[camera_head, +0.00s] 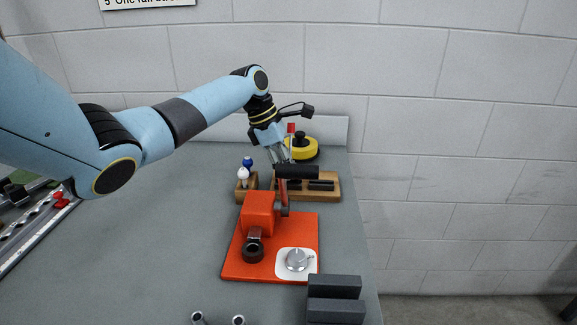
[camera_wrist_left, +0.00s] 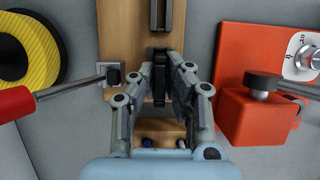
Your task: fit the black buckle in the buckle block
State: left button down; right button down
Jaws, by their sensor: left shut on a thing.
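The buckle block (camera_head: 333,194) is a wooden board beyond the orange-red machine in the head view; it fills the top middle of the left wrist view (camera_wrist_left: 118,30). A dark bar (camera_wrist_left: 161,14) lies on it. My left gripper (camera_wrist_left: 160,90) is over the near end of the block in the wrist view. It is shut on the black buckle (camera_wrist_left: 159,58), a small dark piece at its fingertips. The fingers hide part of the buckle, and whether it touches the block I cannot tell. In the head view a black cylindrical handle partly covers this gripper's tips. My right gripper is out of view.
The orange-red machine (camera_head: 258,212) with its black handle (camera_head: 297,171) stands close by. A red-handled lever (camera_wrist_left: 15,103) and yellow-black disc (camera_head: 302,148) are near the block. A small wooden holder (camera_head: 246,191) has blue and white knobs. Dark blocks (camera_head: 334,286) lie in front.

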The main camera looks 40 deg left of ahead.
pick_arm(q)
jog(key=c, duration=1.3)
grip_release()
jog(key=shift+o, duration=0.2)
jog(key=v, duration=1.2)
